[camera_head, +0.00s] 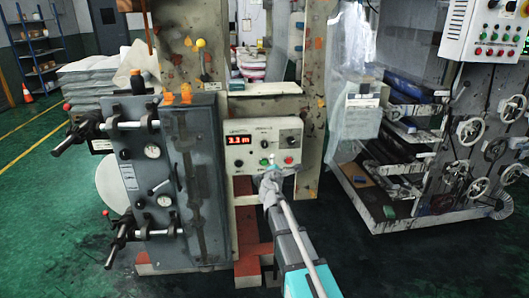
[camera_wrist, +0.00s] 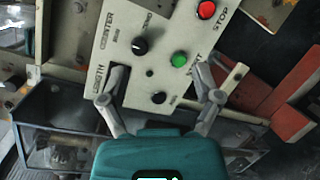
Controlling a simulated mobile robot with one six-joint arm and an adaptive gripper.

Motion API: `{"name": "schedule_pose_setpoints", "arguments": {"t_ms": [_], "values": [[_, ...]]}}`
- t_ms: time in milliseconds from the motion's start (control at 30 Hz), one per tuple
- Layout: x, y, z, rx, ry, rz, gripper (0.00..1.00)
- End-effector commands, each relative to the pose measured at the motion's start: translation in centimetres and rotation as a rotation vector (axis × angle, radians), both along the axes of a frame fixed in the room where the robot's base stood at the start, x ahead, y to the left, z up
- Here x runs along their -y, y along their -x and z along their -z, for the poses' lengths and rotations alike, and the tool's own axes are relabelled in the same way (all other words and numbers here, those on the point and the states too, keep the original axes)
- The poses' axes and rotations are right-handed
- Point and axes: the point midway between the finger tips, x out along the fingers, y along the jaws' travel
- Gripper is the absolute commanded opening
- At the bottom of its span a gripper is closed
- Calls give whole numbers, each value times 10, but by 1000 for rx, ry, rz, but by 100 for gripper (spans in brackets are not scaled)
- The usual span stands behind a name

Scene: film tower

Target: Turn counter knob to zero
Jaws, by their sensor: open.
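The control panel (camera_head: 265,145) has a lit red display (camera_head: 240,141) that reads about 3.3 m. In the wrist view the panel appears rotated, and a black round knob (camera_wrist: 140,46) with a white mark sits beside the COUNTER lettering. Its exact setting is too small to read. A smaller black knob (camera_wrist: 158,97) lies nearer to my gripper. My gripper (camera_wrist: 162,88) is open and empty, its two grey fingers spread in front of the panel, with the marked knob beyond the fingertips. In the head view my gripper (camera_head: 270,183) is at the panel's lower edge.
A green button (camera_wrist: 179,59) and a red STOP button (camera_wrist: 206,10) sit close to the knob. A grey cabinet (camera_head: 190,170) with levers and gauges stands left of the panel. A rack of rollers (camera_head: 410,150) stands at right.

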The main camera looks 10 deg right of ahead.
Motion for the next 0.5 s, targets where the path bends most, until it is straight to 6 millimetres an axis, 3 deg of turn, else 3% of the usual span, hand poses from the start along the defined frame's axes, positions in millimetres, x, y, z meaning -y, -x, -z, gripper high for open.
{"name": "schedule_pose_setpoints", "arguments": {"t_ms": [33, 200, 500], "values": [[-10, -11, 4, 5, 66, -43, 82], [-34, -25, 3, 13, 233, -149, 82], [-42, -28, 1, 14, 288, -184, 82]]}}
